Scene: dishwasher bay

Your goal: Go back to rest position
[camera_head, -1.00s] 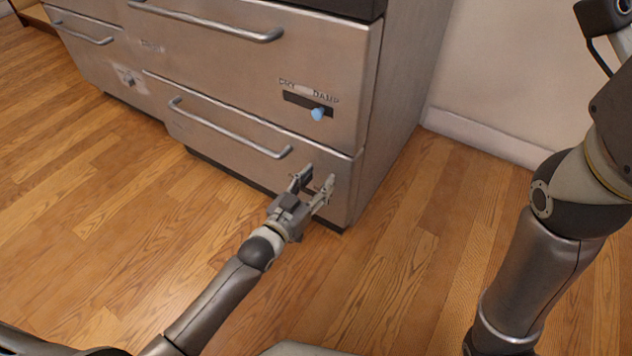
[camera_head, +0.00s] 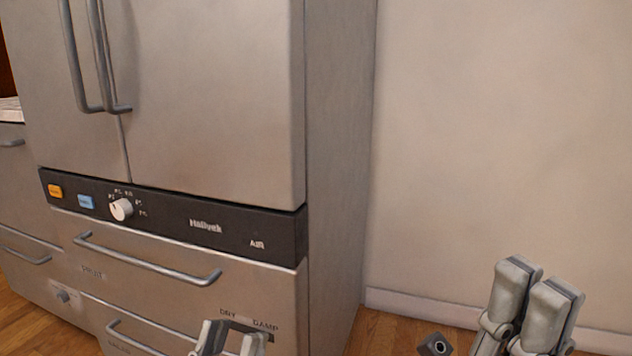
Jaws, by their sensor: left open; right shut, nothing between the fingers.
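My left gripper (camera_head: 229,338) shows at the bottom edge, in front of the lower drawers near the DRY/DAMP label. Its two fingers are apart and hold nothing; the rest of it is cut off by the frame. My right gripper (camera_head: 538,292) stands at the bottom right, fingers pointing up, in front of the wall. Its fingers are close together with nothing between them. The steel appliance (camera_head: 215,100) fills the left half, and its upper doors and drawers look closed.
A black control panel (camera_head: 180,212) carries an orange button (camera_head: 55,191), a blue button (camera_head: 85,202) and a white knob (camera_head: 121,209). A drawer handle (camera_head: 150,259) sticks out below it. The plain wall (camera_head: 480,140) is at right. Little wood floor (camera_head: 385,334) shows.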

